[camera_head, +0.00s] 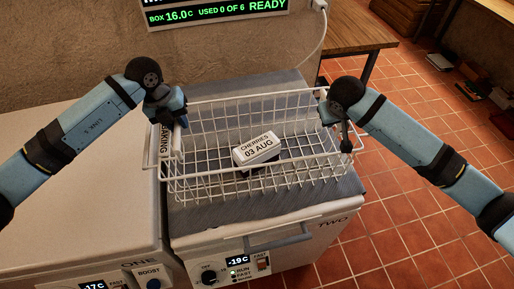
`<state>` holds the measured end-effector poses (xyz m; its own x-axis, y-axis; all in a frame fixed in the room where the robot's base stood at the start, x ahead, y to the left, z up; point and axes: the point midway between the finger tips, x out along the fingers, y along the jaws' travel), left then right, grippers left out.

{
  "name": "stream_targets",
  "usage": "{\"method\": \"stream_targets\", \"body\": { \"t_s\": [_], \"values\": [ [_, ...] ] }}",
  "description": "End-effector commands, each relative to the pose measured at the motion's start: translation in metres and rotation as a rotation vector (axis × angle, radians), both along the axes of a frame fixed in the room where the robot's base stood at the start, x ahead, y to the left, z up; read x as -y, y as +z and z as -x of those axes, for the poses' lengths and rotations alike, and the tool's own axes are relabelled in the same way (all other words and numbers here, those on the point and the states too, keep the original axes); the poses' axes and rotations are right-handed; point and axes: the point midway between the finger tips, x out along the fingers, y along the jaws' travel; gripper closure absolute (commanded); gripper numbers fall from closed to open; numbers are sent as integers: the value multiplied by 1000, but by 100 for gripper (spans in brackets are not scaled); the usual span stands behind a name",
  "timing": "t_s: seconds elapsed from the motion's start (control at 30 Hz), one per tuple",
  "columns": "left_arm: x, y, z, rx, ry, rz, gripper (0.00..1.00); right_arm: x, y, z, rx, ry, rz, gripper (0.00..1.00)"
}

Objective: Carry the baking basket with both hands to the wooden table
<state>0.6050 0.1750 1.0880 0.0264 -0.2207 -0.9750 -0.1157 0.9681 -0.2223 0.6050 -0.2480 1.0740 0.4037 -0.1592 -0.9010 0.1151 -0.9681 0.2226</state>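The baking basket (215,190) is a white wire basket in the middle of the head view, over the grey top of the freezer marked TWO. Its left end carries a label, partly hidden, reading "…AKING". A box labelled "CHERRIES 03 AUG" (257,149) lies inside. My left gripper (178,118) is at the basket's left end and looks closed on its rim. My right gripper (346,143) is at the right end, touching or very near the rim; its fingers are too dark to tell their opening. The wooden table (350,37) shows partly at the back right.
Freezer ONE (80,210) stands close on the left of freezer TWO (290,235). A display (215,12) hangs on the wall, with a white cable (322,30) beside it. The tiled floor (410,240) is open on the right. Dark items (470,85) lie at the far right.

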Motion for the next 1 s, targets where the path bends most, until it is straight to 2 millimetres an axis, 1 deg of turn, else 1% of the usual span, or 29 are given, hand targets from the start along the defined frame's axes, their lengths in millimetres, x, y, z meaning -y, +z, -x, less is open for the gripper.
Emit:
{"method": "stream_targets", "body": {
  "t_s": [0.03, 0.07, 0.1, 1.0],
  "values": [
    [0, 0, 0, 0, 0, 0, 89, 0, 0, 0, 0, 0, 0, 88],
    [0, 0, 0, 0, 0, 0, 96, 0, 0, 0, 0, 0, 0, 95],
    [0, 0, 0, 0, 0, 0, 100, 0, 0, 0, 0, 0, 0, 100],
    [-1, 1, 0, 1, 1, 0, 100, 0, 1, 0, 0, -1, 1, 100]
  ]
}}
